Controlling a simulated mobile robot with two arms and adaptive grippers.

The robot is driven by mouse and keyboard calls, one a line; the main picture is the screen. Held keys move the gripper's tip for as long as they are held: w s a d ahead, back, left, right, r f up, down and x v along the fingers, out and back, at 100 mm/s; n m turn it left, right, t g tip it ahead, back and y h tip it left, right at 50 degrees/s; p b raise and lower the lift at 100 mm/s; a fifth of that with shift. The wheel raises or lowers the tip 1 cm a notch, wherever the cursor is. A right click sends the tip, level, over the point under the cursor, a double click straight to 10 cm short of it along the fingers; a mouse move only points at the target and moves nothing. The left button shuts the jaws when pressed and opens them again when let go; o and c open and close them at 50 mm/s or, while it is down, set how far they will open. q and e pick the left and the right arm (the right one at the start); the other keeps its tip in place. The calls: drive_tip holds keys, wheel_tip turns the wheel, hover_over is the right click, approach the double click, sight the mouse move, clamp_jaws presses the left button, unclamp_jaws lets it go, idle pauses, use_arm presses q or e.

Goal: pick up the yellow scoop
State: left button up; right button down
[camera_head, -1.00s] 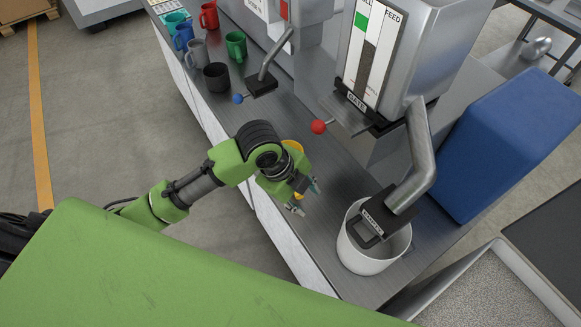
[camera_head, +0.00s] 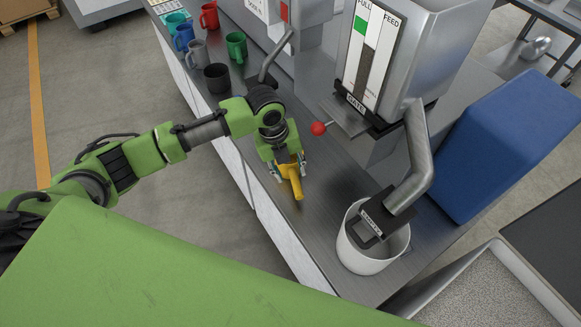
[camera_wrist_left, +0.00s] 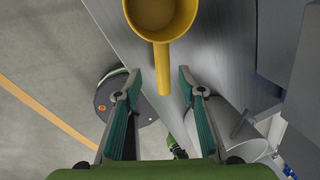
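The yellow scoop (camera_head: 292,178) lies on the metal counter (camera_head: 325,222), with its handle toward the front of the head view. My left gripper (camera_head: 286,170) is above and around it there. In the left wrist view the scoop's round bowl (camera_wrist_left: 160,12) is at the top and its handle points down. The handle's end lies between the tips of my open left gripper (camera_wrist_left: 157,88), with a gap on each side. I cannot tell how far above the handle the fingers are. My right gripper is not in view.
A white bucket (camera_head: 352,257) stands under the spout of the feed machine (camera_head: 400,60). A red-knobbed lever (camera_head: 318,128) sticks out near my left gripper. Several mugs, such as a black one (camera_head: 216,79), stand at the counter's far end. A blue block (camera_head: 510,145) stands at right.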

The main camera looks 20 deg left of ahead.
sight(295, 181)
use_arm(q)
drive_tip(key=shift+d+f, duration=0.1)
drive_tip(key=shift+f, duration=0.25)
drive_tip(key=f, duration=0.1)
drive_tip(key=d+f+p, duration=0.1)
drive_tip(key=f, duration=0.2)
drive_tip(key=shift+w+d+f+p, duration=0.1)
drive_tip(key=shift+d+f+p, duration=0.15)
drive_tip(key=shift+f+p, duration=0.1)
drive_tip(key=shift+f, duration=0.3)
drive_tip(key=shift+w, duration=0.1)
clamp_jaws()
